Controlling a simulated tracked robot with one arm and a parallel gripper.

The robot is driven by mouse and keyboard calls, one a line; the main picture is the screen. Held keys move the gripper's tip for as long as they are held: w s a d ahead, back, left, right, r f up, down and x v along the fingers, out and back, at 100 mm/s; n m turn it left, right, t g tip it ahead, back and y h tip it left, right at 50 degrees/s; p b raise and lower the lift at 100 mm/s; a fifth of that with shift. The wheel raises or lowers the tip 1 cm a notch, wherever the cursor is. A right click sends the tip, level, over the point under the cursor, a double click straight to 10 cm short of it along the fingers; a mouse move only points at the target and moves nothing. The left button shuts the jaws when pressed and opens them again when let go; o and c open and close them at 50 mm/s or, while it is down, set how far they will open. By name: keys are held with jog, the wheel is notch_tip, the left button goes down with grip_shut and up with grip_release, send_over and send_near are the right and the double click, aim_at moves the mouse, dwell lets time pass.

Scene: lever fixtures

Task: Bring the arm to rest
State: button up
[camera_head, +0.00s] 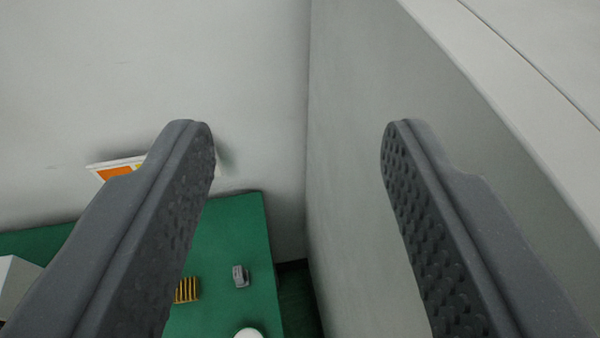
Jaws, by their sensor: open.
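My gripper (298,128) is open, with its two dark grey, textured fingers wide apart and nothing between them. The fingers reach up from the bottom of the view toward a pale grey wall (240,60). The left finger's tip is close to that wall, with a faint shadow beside it; I cannot tell whether they touch. The rest of the arm is not in view.
A grey side panel (350,180) with a light top edge rises on the right. Below is a green surface (235,225) with a small grey block (240,276), a yellow striped piece (187,290) and a white round thing (248,333). An orange-and-white sign (116,171) is at left.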

jog(key=shift+s+d+r+t, duration=0.15)
jog(key=shift+s+r+t, duration=0.15)
jog(key=shift+s+r, duration=0.3)
